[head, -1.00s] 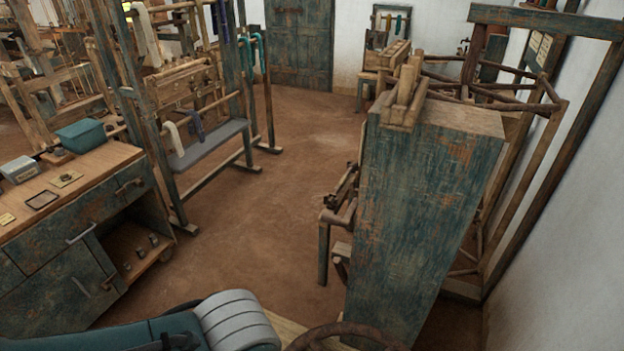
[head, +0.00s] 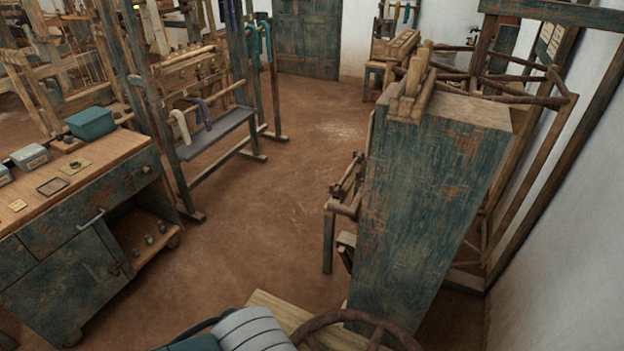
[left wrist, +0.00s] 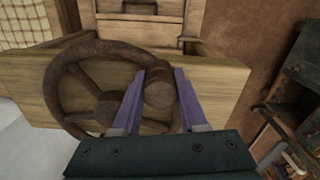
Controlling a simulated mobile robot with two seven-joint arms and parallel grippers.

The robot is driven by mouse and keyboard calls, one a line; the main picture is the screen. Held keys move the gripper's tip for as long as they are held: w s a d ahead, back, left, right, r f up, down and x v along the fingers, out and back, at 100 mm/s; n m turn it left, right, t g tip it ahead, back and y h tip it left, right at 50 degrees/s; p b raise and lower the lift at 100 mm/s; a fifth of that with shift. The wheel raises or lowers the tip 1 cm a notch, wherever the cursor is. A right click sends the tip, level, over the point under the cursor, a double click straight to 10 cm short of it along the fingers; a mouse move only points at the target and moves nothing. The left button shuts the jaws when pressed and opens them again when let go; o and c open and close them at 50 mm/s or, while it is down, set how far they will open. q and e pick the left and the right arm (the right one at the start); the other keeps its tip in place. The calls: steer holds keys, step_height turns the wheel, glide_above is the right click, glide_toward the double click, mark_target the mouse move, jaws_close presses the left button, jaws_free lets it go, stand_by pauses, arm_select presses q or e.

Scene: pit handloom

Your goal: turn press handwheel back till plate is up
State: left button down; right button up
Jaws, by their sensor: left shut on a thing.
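The brown press handwheel (head: 345,316) shows only in part at the bottom edge of the head view. In the left wrist view the handwheel (left wrist: 108,108) shows its rim, spokes and hub in front of a pale wooden beam (left wrist: 225,88). My left gripper (left wrist: 159,76) has its two purple fingers on either side of the wheel's round handle knob (left wrist: 159,94), at the right of the rim, and is shut on it. I cannot make out the press plate, so its height cannot be told. My right gripper is in neither view.
A tall worn teal cabinet-like block (head: 425,200) stands beyond the wheel. A workbench (head: 100,175) with boxes is at the left, and a loom frame (head: 150,110) behind it. The earthen floor (head: 260,225) between is clear. A white wall closes the right.

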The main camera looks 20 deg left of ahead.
arm_select(q)
steer(key=shift+c, duration=2.2)
jaws_free()
step_height(320, 180, up, 9)
steer(key=shift+p, duration=1.2)
steer(key=shift+r, duration=0.5)
steer(key=shift+d+r, duration=0.1)
steer(key=shift+r, duration=0.1)
steer(key=s+a+r+m+t+p, duration=0.1)
steer(key=a+r+p, duration=0.3)
steer(key=r, duration=0.6)
steer(key=s+a+r+m+t+p, duration=0.1)
steer(key=s+a+r+p, duration=0.3)
steer(key=r, duration=0.5)
steer(key=shift+s+a+r+m+t, duration=0.15)
steer(key=shift+a+r+m+t, duration=0.2)
steer(key=shift+t, duration=0.45)
